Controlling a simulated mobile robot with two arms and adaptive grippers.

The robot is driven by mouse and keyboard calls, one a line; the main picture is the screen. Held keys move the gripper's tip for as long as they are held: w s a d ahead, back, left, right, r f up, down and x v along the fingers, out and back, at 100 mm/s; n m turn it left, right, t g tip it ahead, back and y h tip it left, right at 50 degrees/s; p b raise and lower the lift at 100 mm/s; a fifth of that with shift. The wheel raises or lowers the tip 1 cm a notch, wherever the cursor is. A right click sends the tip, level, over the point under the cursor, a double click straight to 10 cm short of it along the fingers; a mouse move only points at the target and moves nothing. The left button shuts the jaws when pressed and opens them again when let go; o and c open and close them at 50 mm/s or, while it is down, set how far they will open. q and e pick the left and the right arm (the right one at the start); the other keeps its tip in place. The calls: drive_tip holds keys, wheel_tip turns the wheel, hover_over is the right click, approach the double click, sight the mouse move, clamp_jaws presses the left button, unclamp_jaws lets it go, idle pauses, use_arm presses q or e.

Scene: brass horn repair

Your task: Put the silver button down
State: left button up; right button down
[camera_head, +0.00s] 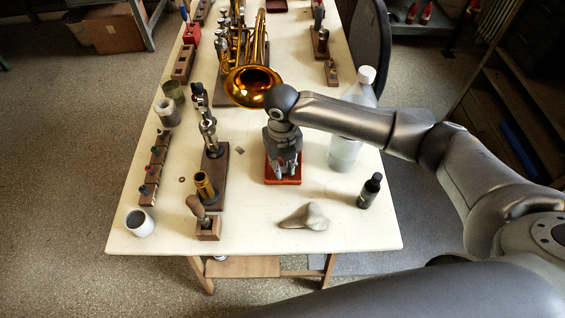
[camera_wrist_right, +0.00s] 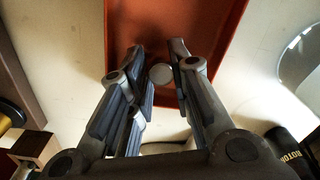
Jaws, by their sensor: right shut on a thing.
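My right gripper (camera_head: 283,170) points down over a small red tray (camera_head: 272,180) near the front middle of the table. In the right wrist view my right gripper (camera_wrist_right: 160,66) is shut on the silver button (camera_wrist_right: 160,73), a small round pale disc between the fingertips. The red tray (camera_wrist_right: 205,25) lies under it. I cannot tell whether the button touches the tray floor. In the head view the button is hidden by the fingers. My left gripper is not in view.
A brass horn (camera_head: 252,86) lies behind my right gripper. A large clear bottle (camera_head: 345,150) and a dark small bottle (camera_head: 370,190) stand to the right. A grey cloth-like lump (camera_head: 304,217) lies in front. A tool stand (camera_head: 214,180) is left of the tray.

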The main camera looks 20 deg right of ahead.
sight(282, 168)
drive_tip(key=shift+f, duration=0.1)
drive_tip(key=c, duration=1.3)
unclamp_jaws()
wheel_tip(282, 168, up, 12)
drive_tip(key=shift+r, duration=0.15)
